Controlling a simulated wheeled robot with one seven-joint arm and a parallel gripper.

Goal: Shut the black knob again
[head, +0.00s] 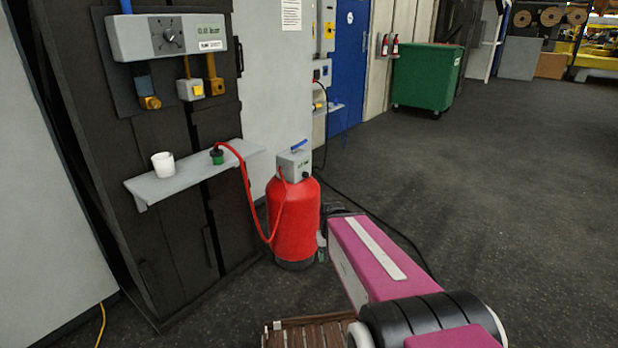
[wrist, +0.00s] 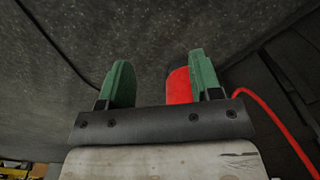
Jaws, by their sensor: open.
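A round dark knob (head: 168,36) with marks around it sits on the grey control box (head: 130,40) on the dark wall panel, upper left in the head view. It is small, and I cannot tell its setting. A red cylinder (head: 294,225) stands on the floor, with a grey box (head: 294,163) and a blue handle on top. A small dark part shows on that box's right side. My gripper (wrist: 162,80) is open and empty in the wrist view, its green fingers apart. Part of the red cylinder (wrist: 178,86) shows beyond the right finger. The knob is not in the wrist view.
A grey shelf (head: 195,174) holds a white cup (head: 163,165) and a green-and-black fitting (head: 217,155). A red hose (head: 247,190) loops from the fitting to the cylinder. A black cable (head: 375,215) lies on the floor. The floor to the right is clear.

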